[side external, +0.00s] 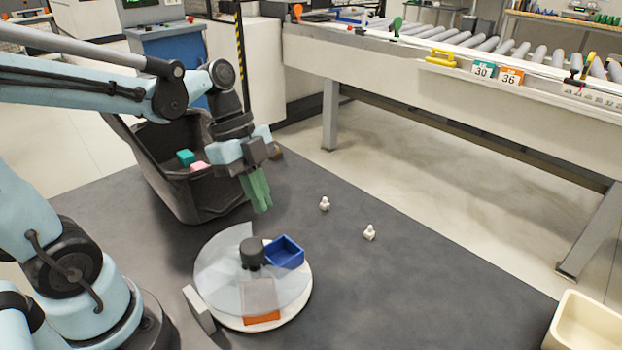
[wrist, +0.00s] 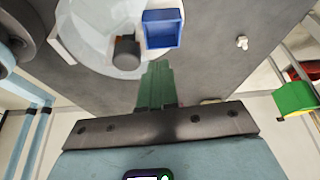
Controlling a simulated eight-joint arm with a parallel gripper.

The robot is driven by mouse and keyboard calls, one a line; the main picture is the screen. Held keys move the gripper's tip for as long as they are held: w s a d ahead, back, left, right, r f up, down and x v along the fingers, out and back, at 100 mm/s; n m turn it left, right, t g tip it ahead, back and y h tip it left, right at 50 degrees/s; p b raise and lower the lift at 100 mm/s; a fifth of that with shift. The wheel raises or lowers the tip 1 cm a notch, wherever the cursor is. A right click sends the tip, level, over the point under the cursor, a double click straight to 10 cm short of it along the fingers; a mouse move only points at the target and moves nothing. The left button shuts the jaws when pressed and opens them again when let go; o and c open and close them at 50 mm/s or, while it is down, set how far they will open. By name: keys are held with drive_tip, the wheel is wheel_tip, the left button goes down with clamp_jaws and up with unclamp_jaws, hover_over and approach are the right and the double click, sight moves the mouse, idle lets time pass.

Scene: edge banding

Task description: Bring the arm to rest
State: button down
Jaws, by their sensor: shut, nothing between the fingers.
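My gripper (side external: 262,208) hangs in the air with its green fingers pointing down, above the dark mat between the black bin and the round turntable. The fingers are together with nothing between them. In the wrist view my gripper (wrist: 157,66) shows its fingers closed, pointing toward the blue tray. My arm reaches in from the left and is bent at the elbow.
The turntable (side external: 211,285) with a clear cover, dark knob (side external: 252,253) and blue tray (side external: 285,252) stands below. A black bin (side external: 165,165) holds teal and pink blocks. Two small white pieces (side external: 324,204) (side external: 369,233) stand on the mat. A cream bin (side external: 585,328) is at lower right.

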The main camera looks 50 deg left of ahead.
drive_tip(key=shift+w+a+r+n+t+y, duration=0.2)
drive_tip(key=shift+n+t+y, duration=0.75)
drive_tip(key=shift+n, duration=1.8)
drive_tip(key=shift+w+a+r+n+t+y, duration=0.1)
drive_tip(key=shift+a+n+t+y, duration=0.35)
drive_tip(key=shift+n+t, duration=1.6)
drive_tip(key=shift+w+a+r+n+t+y, duration=0.25)
drive_tip(key=shift+n+y, duration=0.55)
drive_tip(key=shift+n, duration=2.7)
drive_tip(key=shift+s+d+f, duration=0.1)
drive_tip(key=shift+s+f, duration=0.05)
